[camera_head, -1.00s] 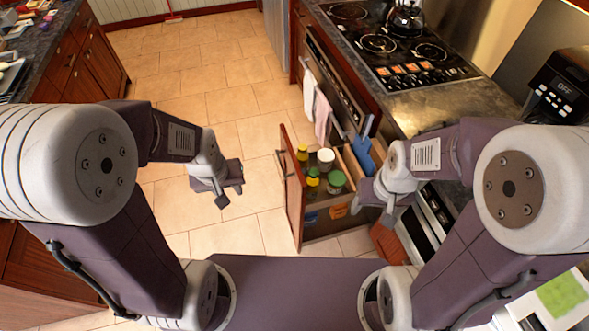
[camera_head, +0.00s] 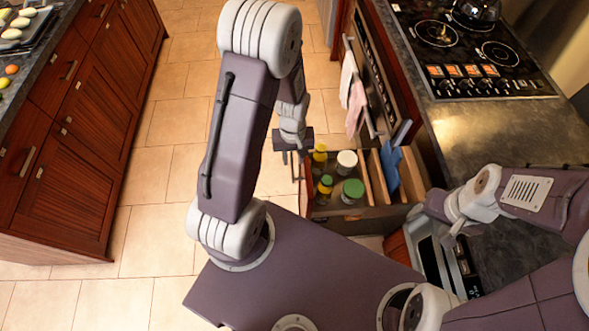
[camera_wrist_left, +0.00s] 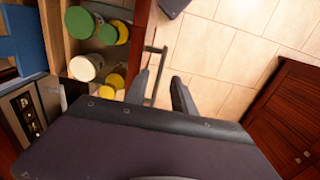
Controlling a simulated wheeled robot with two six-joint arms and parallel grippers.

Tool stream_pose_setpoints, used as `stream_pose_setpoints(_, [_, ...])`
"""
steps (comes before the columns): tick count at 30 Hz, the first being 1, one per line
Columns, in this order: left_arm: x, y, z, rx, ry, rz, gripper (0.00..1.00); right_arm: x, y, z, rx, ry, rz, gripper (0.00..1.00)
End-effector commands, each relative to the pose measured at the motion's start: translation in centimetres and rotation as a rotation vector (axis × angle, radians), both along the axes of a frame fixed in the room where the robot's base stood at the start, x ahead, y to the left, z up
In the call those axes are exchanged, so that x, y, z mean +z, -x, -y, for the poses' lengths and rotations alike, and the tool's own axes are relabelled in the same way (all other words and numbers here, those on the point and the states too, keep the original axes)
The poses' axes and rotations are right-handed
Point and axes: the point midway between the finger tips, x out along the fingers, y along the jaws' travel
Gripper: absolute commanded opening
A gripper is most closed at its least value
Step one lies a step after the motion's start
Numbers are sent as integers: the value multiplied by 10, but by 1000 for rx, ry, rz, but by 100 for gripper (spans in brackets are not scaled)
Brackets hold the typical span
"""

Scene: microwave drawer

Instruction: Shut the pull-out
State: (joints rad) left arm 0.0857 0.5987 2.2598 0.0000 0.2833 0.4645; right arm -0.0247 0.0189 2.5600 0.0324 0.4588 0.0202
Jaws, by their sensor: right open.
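The pull-out (camera_head: 331,210) stands open beside the counter, with a wooden front panel and several jars inside. Its bar handle (camera_wrist_left: 155,70) shows in the left wrist view. My left gripper (camera_head: 291,158) is at the outer side of the front panel; in its wrist view the fingers (camera_wrist_left: 162,92) are apart, with the handle seen between them. Contact with the handle cannot be told. My right gripper (camera_head: 448,232) is open and empty, to the right of the pull-out by the counter front.
Jars with green lids (camera_head: 352,188), a white-lidded jar (camera_head: 347,160) and a blue item (camera_head: 390,165) sit in the pull-out. Towels (camera_head: 356,105) hang behind it. Cabinets (camera_head: 75,150) stand at left, with clear tiled floor between.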

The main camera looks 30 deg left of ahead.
Motion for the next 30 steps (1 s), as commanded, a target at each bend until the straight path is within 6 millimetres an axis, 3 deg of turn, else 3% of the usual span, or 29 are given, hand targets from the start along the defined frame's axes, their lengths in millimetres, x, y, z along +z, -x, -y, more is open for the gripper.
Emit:
stream_pose_setpoints(1, [-21,0,0,0,0,0,31,-21,0,0,0,0,0,63])
stream_pose_setpoints(3, [-37,0,0,0,0,0,31,-36,0,0,0,0,0,63])
stream_pose_setpoints(9, [-68,0,0,0,0,0,31,-66,0,0,0,0,0,63])
stream_pose_setpoints(17, [-66,0,0,0,0,0,31,-64,0,0,0,0,0,63])
stream_pose_setpoints(21, [-66,0,0,0,0,0,0,-64,0,0,0,0,0,63])
stream_pose_setpoints(30, [-66,0,0,0,1,-1,0,-64,0,0,0,0,0,63])
